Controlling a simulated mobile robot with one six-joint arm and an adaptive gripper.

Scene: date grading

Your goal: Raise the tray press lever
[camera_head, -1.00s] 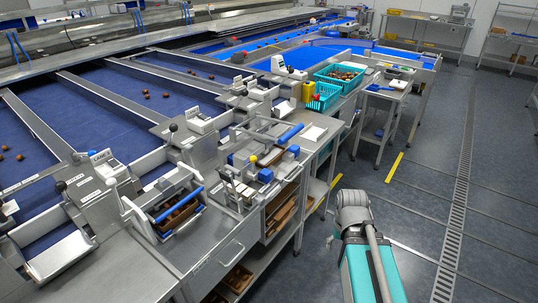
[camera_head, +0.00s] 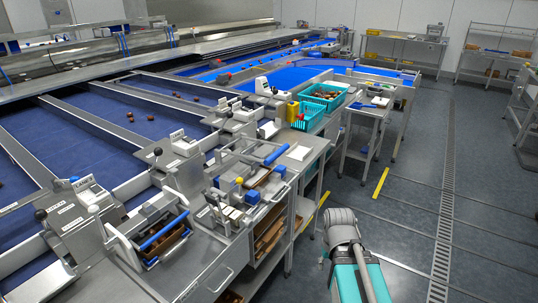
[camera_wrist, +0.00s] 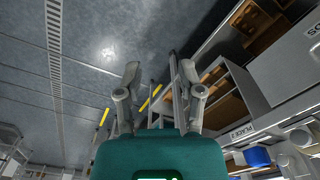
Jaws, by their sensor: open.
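Two bench devices with blue-gripped bars show in the head view. One, at the front left, has a blue bar (camera_head: 164,232) slanting over a frame that holds brown dates or a brown tray. The other, farther right, has a blue bar (camera_head: 277,154) beside a metal frame. I cannot tell for sure which is the tray press lever. My gripper (camera_wrist: 160,72) is open and empty in the wrist view, with its fingers apart over the floor beside the bench. In the head view my arm stands right of the bench, clear of both bars; the fingers are hidden there.
Under the bench, open shelves (camera_head: 270,228) hold brown trays. A teal crate (camera_head: 325,104) and a yellow container (camera_head: 292,111) stand farther back. Blue sorting lanes (camera_head: 120,119) lie left. The grey floor (camera_head: 415,215) with a drain grate is free on the right.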

